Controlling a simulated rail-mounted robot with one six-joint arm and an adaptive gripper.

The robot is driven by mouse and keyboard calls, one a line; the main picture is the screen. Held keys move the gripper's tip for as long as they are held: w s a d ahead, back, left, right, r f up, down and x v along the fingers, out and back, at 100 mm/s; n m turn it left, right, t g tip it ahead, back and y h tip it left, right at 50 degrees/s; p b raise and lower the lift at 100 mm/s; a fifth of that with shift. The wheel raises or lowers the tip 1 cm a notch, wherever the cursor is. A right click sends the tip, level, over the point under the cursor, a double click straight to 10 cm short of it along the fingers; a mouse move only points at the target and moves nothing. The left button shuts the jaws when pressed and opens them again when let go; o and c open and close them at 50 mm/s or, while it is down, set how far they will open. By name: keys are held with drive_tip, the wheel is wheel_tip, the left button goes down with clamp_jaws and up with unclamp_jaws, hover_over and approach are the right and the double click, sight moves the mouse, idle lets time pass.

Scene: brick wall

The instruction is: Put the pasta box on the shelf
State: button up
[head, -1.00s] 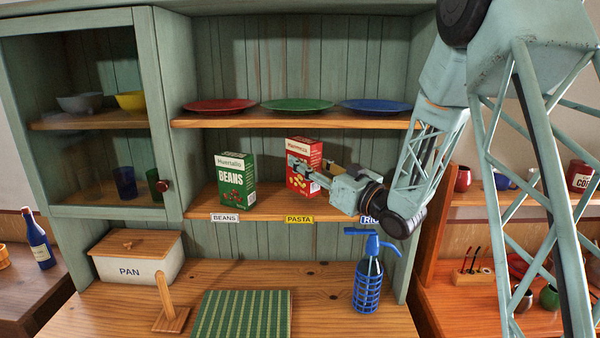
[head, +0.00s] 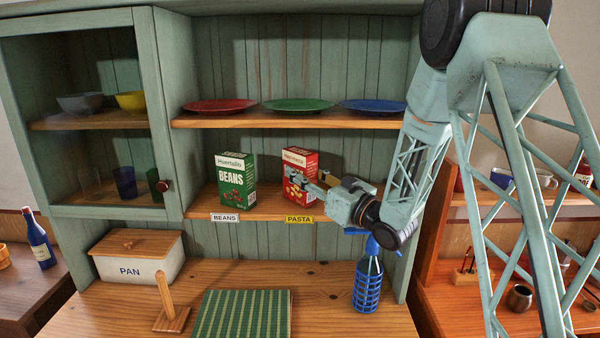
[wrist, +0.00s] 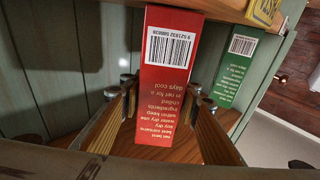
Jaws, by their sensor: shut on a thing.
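The red pasta box (head: 300,163) is upright in the middle shelf bay, above the yellow PASTA label (head: 299,219) and right of the green beans box (head: 236,182). My gripper (head: 300,180) reaches in from the right and is shut on the pasta box, covering part of its front. In the wrist view, which looks upside down, my gripper's fingers (wrist: 163,98) are on either side of the red box (wrist: 165,75). The box's base is at or just above the shelf board (head: 268,204); I cannot tell if it touches.
Red (head: 220,105), green (head: 297,104) and blue (head: 372,105) plates lie on the shelf above. A blue siphon bottle (head: 367,283) stands on the counter below my wrist. A PAN bin (head: 135,268) and green striped cloth (head: 242,314) are also there. A gap separates the two boxes.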

drive_tip(key=shift+f, duration=0.1)
drive_tip(key=o, duration=1.2)
drive_tip(key=shift+o, duration=0.2)
drive_tip(key=shift+b+v, duration=0.65)
drive_tip(key=shift+v, duration=5.35)
drive_tip(key=shift+w+r, duration=0.1)
drive_tip(key=shift+r, duration=0.1)
